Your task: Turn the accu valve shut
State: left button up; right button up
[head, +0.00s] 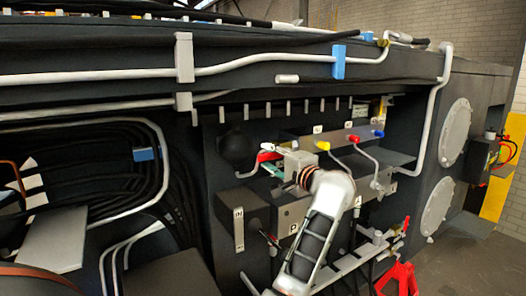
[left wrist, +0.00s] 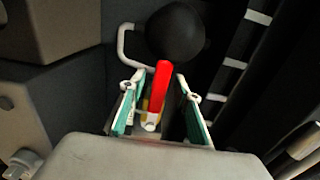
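The accu valve shows as a red lever handle (left wrist: 159,90) in the left wrist view, pointing up the picture from a metal pivot near its lower end. In the head view only a bit of the red handle (head: 266,156) shows beside my gripper. My left gripper (left wrist: 160,108) is open, with one teal-padded finger on each side of the handle and gaps visible between. In the head view my left gripper (head: 268,163) reaches into the recess from the right, partly hiding the valve. My right gripper is in neither view.
A black ball-shaped accumulator (head: 237,150) sits left of the valve; it also shows in the left wrist view (left wrist: 175,33). A grey block (head: 330,140) with yellow, red and blue caps is to the right. A red jack stand (head: 400,278) stands at lower right. Pipes (head: 250,66) run above.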

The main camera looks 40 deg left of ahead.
pick_arm(q)
jog(key=shift+w+a, duration=0.15)
jog(key=shift+a, duration=0.25)
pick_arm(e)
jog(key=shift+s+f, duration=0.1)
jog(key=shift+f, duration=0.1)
pick_arm(q)
jog(key=c, duration=0.9)
grip_shut()
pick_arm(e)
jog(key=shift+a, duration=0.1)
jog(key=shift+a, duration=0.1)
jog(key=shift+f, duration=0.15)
